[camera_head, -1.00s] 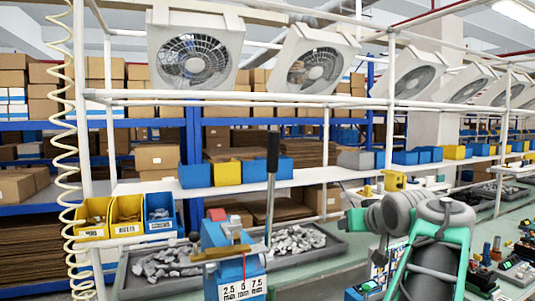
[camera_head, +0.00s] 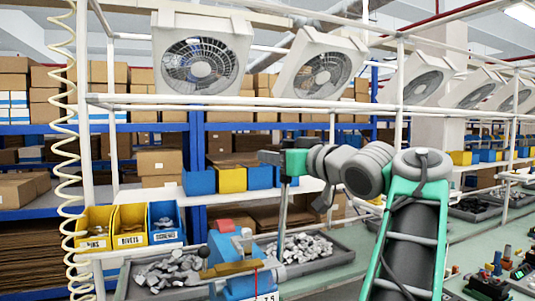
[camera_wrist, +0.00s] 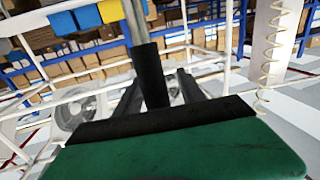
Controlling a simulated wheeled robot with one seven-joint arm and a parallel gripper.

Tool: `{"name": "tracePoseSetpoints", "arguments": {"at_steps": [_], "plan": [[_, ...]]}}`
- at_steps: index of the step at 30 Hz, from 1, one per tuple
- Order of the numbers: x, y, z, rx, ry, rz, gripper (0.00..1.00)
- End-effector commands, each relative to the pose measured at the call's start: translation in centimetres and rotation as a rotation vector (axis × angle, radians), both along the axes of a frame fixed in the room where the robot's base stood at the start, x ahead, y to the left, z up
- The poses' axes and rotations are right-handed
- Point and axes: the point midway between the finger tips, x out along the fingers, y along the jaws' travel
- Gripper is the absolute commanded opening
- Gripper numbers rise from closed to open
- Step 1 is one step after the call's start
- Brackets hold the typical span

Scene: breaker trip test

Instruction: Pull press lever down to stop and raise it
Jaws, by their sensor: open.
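The blue press (camera_head: 238,284) stands at the bench front, with a brass-coloured bar (camera_head: 228,269) and a red part on it. Its lever rod (camera_head: 282,212) points nearly straight up. My gripper (camera_head: 284,158) is at the lever's top and hides most of the black handle in the head view. In the wrist view, the black handle (camera_wrist: 151,78) and grey rod show just beyond the green gripper body, between two dark fingers (camera_wrist: 160,100). The gripper is open around the handle. Whether a finger touches it, I cannot tell.
Trays of grey metal parts (camera_head: 165,272) lie behind the press. Yellow and blue labelled bins (camera_head: 130,228) stand at left, near a coiled cream hose (camera_head: 66,150). A white rack post (camera_head: 391,110) and shelf with blue and yellow bins are behind my arm.

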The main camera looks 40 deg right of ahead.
Motion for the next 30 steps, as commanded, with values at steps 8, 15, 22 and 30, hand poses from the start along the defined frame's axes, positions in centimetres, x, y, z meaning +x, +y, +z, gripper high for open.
{"name": "tracePoseSetpoints", "arguments": {"at_steps": [8,15,22,30], "plan": [[-0.47,-0.98,-0.02,-0.001,0.000,-0.022,0.45],[-0.48,-1.01,-0.03,-0.001,0.000,-0.022,0.25],[-0.44,-0.92,0.00,-0.001,0.001,-0.021,0.07],[-0.38,-0.84,0.02,-0.001,0.000,-0.019,0.00]]}}
